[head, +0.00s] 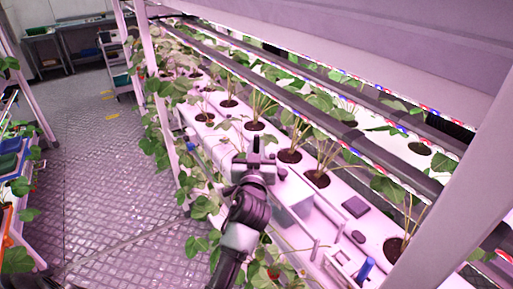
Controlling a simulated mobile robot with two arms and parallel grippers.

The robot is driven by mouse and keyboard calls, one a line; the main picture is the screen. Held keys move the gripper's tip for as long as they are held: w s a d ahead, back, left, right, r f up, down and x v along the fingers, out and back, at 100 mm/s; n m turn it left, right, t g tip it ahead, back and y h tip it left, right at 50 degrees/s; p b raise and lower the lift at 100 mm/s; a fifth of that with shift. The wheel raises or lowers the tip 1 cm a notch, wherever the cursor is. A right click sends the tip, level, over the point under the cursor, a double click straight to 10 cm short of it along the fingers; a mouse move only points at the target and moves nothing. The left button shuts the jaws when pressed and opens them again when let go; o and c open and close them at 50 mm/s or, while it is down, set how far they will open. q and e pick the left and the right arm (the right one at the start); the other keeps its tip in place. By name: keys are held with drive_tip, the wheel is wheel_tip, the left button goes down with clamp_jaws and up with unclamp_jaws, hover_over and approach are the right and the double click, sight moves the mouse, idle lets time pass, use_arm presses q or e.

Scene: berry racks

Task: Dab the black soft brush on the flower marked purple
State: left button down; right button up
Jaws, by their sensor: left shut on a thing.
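My left gripper (256,150) is at mid-picture in the head view, above the front edge of the white planting trough (228,127). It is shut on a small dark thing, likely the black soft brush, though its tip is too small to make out. Green plants stand in dark round holes just behind and beside the gripper. I cannot make out a flower or a purple mark among the leaves. My right gripper is not in view.
A dark block (355,206) and a blue cylinder (365,269) are at the trough's right end. Light bars (330,125) run above the plants. A rack post (455,185) stands at the right. The metal floor (110,165) at left is clear.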

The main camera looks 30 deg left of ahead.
sight(256, 137)
use_arm(q)
drive_tip(key=shift+f+b, duration=0.45)
drive_tip(key=shift+f, duration=0.1)
idle(0.6)
idle(0.4)
drive_tip(key=shift+r, duration=0.1)
wheel_tip(256, 137, up, 7)
drive_tip(key=p, duration=0.6)
idle(0.7)
